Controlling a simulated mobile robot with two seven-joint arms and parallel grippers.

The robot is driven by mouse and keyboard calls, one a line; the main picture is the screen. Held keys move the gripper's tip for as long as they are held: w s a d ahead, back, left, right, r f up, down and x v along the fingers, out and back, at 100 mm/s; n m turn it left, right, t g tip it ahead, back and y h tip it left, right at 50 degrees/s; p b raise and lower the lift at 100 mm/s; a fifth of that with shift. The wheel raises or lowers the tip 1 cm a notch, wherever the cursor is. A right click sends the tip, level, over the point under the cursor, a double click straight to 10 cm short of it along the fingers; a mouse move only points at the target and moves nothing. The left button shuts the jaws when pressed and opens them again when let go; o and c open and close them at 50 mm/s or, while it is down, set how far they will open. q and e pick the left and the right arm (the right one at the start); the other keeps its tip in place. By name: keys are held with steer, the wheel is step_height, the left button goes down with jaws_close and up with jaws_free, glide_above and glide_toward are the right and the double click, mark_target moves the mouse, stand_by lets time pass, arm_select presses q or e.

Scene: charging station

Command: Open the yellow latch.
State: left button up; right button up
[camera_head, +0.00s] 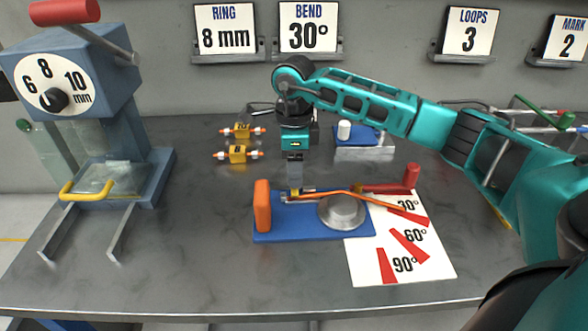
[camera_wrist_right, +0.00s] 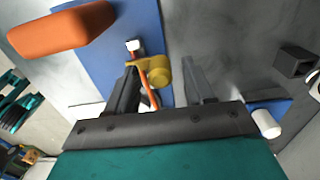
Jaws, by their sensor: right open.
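The yellow latch (camera_wrist_right: 158,70) shows in the right wrist view as a rounded yellow piece on the blue bending base (camera_wrist_right: 105,45). An orange rod (camera_wrist_right: 148,90) passes by it. In the head view the latch (camera_head: 296,191) is a small yellow bit, mostly hidden by my right gripper (camera_head: 295,184). The gripper points down just over the latch. In the wrist view its open fingers (camera_wrist_right: 163,76) stand on either side of the latch; I cannot tell whether either touches it. My left gripper is not in view.
The blue base (camera_head: 300,225) carries an orange block (camera_head: 262,206), a round metal former (camera_head: 342,211) and a red-handled lever (camera_head: 410,175). An angle sheet (camera_head: 400,260) lies beside it. A blue press (camera_head: 75,80) stands left. The table front is clear.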

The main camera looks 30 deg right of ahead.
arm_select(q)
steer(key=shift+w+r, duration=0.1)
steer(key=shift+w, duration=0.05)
arm_select(e)
steer(key=shift+f, duration=0.5)
jaws_close()
